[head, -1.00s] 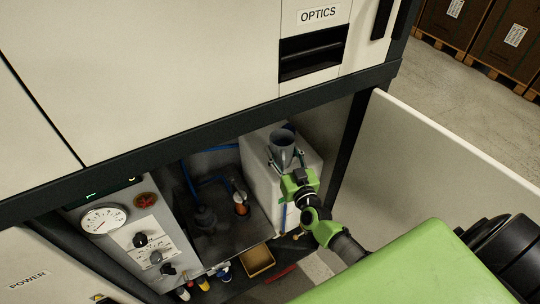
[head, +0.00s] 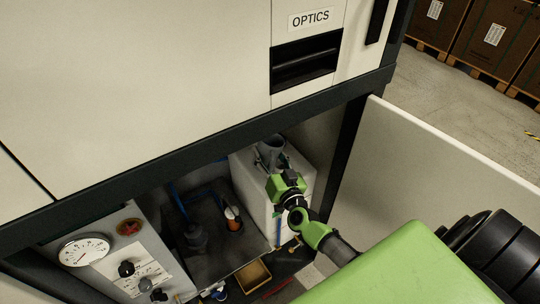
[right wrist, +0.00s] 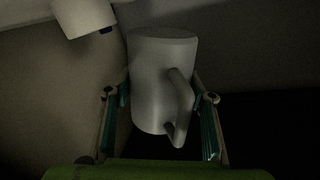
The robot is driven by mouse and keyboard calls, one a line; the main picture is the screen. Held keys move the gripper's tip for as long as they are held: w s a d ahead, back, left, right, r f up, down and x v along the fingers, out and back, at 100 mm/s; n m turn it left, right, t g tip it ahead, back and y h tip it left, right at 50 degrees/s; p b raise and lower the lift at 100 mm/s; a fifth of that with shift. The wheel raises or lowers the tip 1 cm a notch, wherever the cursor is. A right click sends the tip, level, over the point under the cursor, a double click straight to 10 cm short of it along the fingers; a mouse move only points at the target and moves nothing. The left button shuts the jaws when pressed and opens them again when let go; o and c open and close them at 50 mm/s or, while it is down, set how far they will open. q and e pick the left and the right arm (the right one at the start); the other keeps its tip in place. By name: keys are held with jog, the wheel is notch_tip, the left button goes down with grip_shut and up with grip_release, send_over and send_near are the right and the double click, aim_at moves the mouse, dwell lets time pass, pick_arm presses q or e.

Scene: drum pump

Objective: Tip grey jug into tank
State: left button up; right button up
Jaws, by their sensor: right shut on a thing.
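The grey jug (head: 270,152) is in the lower cabinet, over the top of the white tank (head: 256,200). In the right wrist view the jug (right wrist: 158,75) hangs between the two fingers, its handle towards the camera. My right gripper (right wrist: 158,112) is shut on the jug; in the head view the gripper (head: 273,165) partly hides it. I cannot tell how far the jug is tilted, and the tank's opening is hidden. My left gripper is not in view.
A white panel (head: 430,160) stands to the right of my right arm. The cabinet's dark frame (head: 190,160) runs above the bay.

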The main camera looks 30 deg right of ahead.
jog(key=shift+w+a+f+m+b, duration=0.15)
jog(key=shift+a+m+b, duration=0.2)
jog(key=shift+m+b, duration=0.5)
jog(key=shift+s+a+f+m+b, duration=0.1)
jog(key=shift+a+m+b, duration=0.2)
jog(key=shift+m+b, duration=0.55)
jog(key=shift+w+a+f+m+b, duration=0.1)
jog(key=shift+m+b, duration=0.5)
jog(key=shift+m, duration=0.5)
jog(key=shift+a+m+b, duration=0.1)
jog(key=shift+m+b, duration=0.45)
jog(key=shift+m, duration=0.55)
jog(key=m+b, duration=0.1)
jog(key=m, duration=0.2)
jog(key=shift+d, duration=0.2)
jog(key=shift+d+r+m, duration=0.2)
jog(key=shift+r+m, duration=0.25)
jog(key=shift+m, duration=0.25)
jog(key=shift+d+r+m+p, duration=0.15)
jog(key=shift+m+p, duration=0.2)
jog(key=shift+m, duration=0.35)
jog(key=shift+s+d+r+m+p, duration=0.1)
jog(key=shift+d+r+m+p, duration=0.15)
jog(key=shift+m, duration=0.3)
jog(key=shift+s+d+r+m+p, duration=0.15)
jog(key=shift+m+p, duration=0.1)
jog(key=shift+m, duration=0.3)
jog(key=shift+f, duration=0.1)
